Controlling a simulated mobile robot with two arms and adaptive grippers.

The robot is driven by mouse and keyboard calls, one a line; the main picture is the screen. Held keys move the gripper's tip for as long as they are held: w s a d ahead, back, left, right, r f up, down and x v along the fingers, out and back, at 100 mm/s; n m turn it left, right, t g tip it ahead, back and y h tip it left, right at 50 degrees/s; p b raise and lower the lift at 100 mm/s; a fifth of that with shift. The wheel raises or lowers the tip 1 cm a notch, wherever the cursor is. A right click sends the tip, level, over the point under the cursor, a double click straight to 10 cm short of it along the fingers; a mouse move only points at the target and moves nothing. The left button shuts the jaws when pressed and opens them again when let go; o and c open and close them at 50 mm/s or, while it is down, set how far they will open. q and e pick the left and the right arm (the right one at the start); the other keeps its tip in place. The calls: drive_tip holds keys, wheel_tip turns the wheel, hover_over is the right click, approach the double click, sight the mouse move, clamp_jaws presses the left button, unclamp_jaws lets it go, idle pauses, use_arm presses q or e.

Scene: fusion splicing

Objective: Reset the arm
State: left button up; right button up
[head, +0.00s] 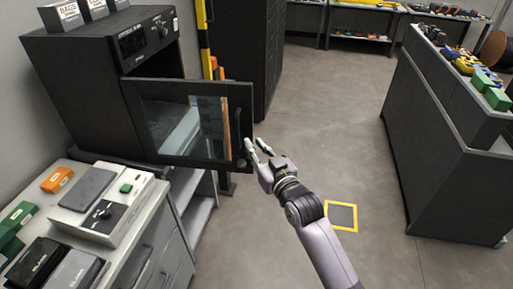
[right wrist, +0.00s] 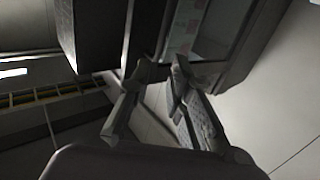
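My right gripper (head: 257,144) reaches in from the lower right in the head view, its fingertips close to the right edge of the oven door. In the right wrist view its two fingers (right wrist: 165,72) stand apart with a gap between them, and I see nothing held. Whether a finger touches the door is unclear. The black oven (head: 80,75) stands at the left. Its door (head: 168,155), dark-framed with a glass window, is swung open toward the room. My left gripper is in neither view.
A white-topped cabinet (head: 148,218) at lower left bears a white device (head: 115,228), an orange box (head: 57,180) and several dark and green boxes. A dark counter (head: 430,130) stands at right. A yellow-edged floor mark (head: 341,216) lies beside my arm. The floor between is clear.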

idle(0.3)
drive_tip(key=s+d+f+m+g+h+b, duration=0.1)
drive_tip(key=s+d+f+g+h, duration=0.15)
drive_tip(key=f, duration=1.25)
drive_tip(key=s+d+f+g+h, duration=0.1)
drive_tip(key=s+d+f+g, duration=0.25)
drive_tip(key=f, duration=1.25)
drive_tip(key=s+d+f+m+g+h+b, duration=0.1)
drive_tip(key=s+d+f+g, duration=0.15)
drive_tip(key=s+f, duration=0.65)
drive_tip(key=s+d+f+g+h, duration=0.1)
drive_tip(key=s+d+f, duration=0.2)
drive_tip(key=s+f, duration=0.65)
drive_tip(key=s+d+f+g, duration=0.2)
drive_tip(key=s+f, duration=0.3)
drive_tip(key=s, duration=0.5)
drive_tip(key=s+d+f+g+h+b, duration=0.1)
drive_tip(key=s+f, duration=0.4)
drive_tip(key=s, duration=0.5)
drive_tip(key=s+d+f+g, duration=0.3)
drive_tip(key=s+d+f, duration=0.1)
drive_tip(key=s, duration=0.6)
drive_tip(key=shift+s+d+f, duration=0.3)
drive_tip(key=shift+s+f, duration=0.1)
drive_tip(key=shift+f, duration=0.3)
drive_tip(key=shift+w+h, duration=0.1)
drive_tip(key=shift+h, duration=0.15)
